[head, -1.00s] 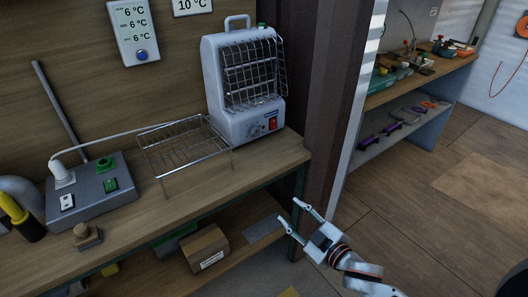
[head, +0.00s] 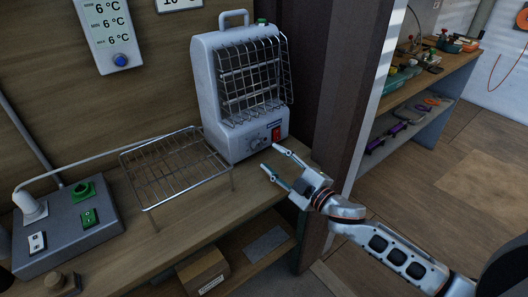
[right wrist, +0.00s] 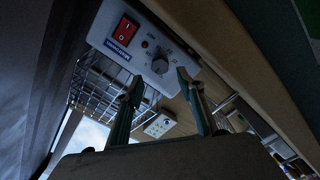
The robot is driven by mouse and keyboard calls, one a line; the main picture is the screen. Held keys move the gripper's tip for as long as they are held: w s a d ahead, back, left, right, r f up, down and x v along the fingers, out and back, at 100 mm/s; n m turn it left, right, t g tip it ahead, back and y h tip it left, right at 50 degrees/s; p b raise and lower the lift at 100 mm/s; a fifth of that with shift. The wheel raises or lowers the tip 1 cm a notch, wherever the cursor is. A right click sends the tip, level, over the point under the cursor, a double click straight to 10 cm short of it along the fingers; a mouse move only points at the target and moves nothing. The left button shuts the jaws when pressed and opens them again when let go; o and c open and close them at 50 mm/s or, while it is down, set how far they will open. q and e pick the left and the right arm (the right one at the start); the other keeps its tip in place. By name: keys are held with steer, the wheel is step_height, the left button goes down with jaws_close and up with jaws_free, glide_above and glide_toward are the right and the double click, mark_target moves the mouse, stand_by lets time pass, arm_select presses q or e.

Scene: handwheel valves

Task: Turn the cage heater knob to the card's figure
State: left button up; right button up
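The white cage heater (head: 215,85) stands upright on the wooden bench, its wire guard facing right. Its round grey knob (head: 255,143) is low on the front panel, beside a red switch (head: 276,133). The knob (right wrist: 160,65) also shows in the right wrist view, but its exact setting is too small to read. My right gripper (head: 270,158) is open and empty, just in front of the panel, apart from the knob. In the right wrist view its two fingers point toward the knob. The card (head: 178,3) on the wall is mostly cut off. My left gripper is out of view.
A wire rack (head: 178,172) stands left of the heater. A grey box with green parts (head: 65,232) and a plugged-in cable sits farther left. A wall display (head: 106,35) reads 6 °C. A dark post (head: 335,90) rises right of the heater.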

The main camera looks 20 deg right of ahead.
mark_target(259, 147)
steer(key=b+x, duration=0.1)
steer(key=x, duration=0.4)
steer(key=shift+w+a+f+b, duration=0.15)
steer(key=shift+w+f+b, duration=0.05)
steer(key=shift+w+b, duration=0.15)
steer(key=shift+r, duration=0.2)
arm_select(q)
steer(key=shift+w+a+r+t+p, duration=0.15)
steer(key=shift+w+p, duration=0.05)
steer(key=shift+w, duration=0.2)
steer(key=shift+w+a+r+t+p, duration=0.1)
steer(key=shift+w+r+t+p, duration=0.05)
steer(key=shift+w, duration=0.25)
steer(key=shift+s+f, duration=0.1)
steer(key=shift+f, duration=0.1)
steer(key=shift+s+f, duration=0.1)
arm_select(e)
steer(key=c, duration=0.8)
